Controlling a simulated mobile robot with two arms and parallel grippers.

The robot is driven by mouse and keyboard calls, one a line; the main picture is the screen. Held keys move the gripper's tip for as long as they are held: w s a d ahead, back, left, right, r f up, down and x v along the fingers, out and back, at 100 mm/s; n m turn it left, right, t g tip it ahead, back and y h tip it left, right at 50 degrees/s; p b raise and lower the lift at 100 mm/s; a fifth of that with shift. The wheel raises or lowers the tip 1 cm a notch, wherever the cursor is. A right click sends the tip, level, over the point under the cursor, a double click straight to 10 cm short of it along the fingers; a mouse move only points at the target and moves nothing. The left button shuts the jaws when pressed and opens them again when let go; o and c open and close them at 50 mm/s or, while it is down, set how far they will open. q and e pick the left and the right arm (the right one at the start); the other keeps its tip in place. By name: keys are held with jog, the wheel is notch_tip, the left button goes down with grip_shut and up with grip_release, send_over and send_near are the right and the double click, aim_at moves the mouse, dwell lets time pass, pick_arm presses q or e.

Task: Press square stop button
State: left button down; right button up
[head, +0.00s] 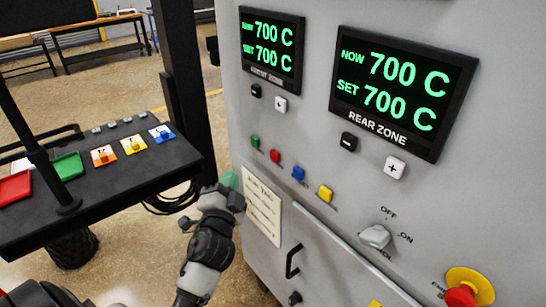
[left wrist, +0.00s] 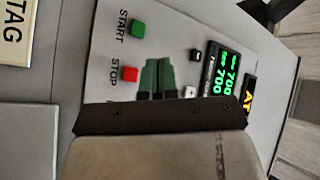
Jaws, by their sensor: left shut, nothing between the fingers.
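The square red stop button (head: 275,156) is on the grey furnace panel, between the green start button (head: 255,141) and a blue button. In the left wrist view the red button (left wrist: 130,74) is labelled STOP, and the green one (left wrist: 138,28) is labelled START. My left gripper (head: 229,181) is shut and empty, below and left of the stop button in the head view. In the left wrist view its green fingertips (left wrist: 158,77) are just right of the stop button in the picture. I cannot tell how far they are from the panel. My right gripper is not in view.
Blue (head: 298,173) and yellow (head: 325,193) buttons follow along the panel. A rotary knob (head: 375,236) and a red emergency button (head: 463,296) are lower right. A paper note (head: 262,205) and door handle (head: 292,261) are below. A dark console (head: 110,178) stands left.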

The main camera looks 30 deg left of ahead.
pick_arm(q)
jog(key=w+d+b, duration=0.1)
jog(key=w+d, duration=0.2)
jog(key=w, duration=0.5)
jog(key=shift+d, duration=0.15)
jog(key=shift+w+b, duration=0.1)
jog(key=shift+b, duration=0.2)
dwell(1.7)
jog(key=shift+w+d, duration=0.2)
jog(key=shift+w, duration=0.1)
jog(key=shift+w+d, duration=0.15)
jog(key=shift+w, duration=0.2)
dwell(0.7)
jog(key=shift+s, duration=0.1)
jog(key=shift+s+a, duration=0.3)
jog(key=shift+s, duration=0.4)
jog(key=shift+s+a+p, duration=0.15)
jog(key=shift+s+a, duration=0.2)
jog(key=shift+s, duration=0.4)
jog(key=shift+s+a+p, duration=0.2)
jog(key=shift+s+a, duration=0.1)
jog(key=shift+s, duration=0.5)
jog(key=shift+s+a+p, duration=0.15)
jog(key=shift+s+a, duration=0.2)
jog(key=shift+s, duration=0.4)
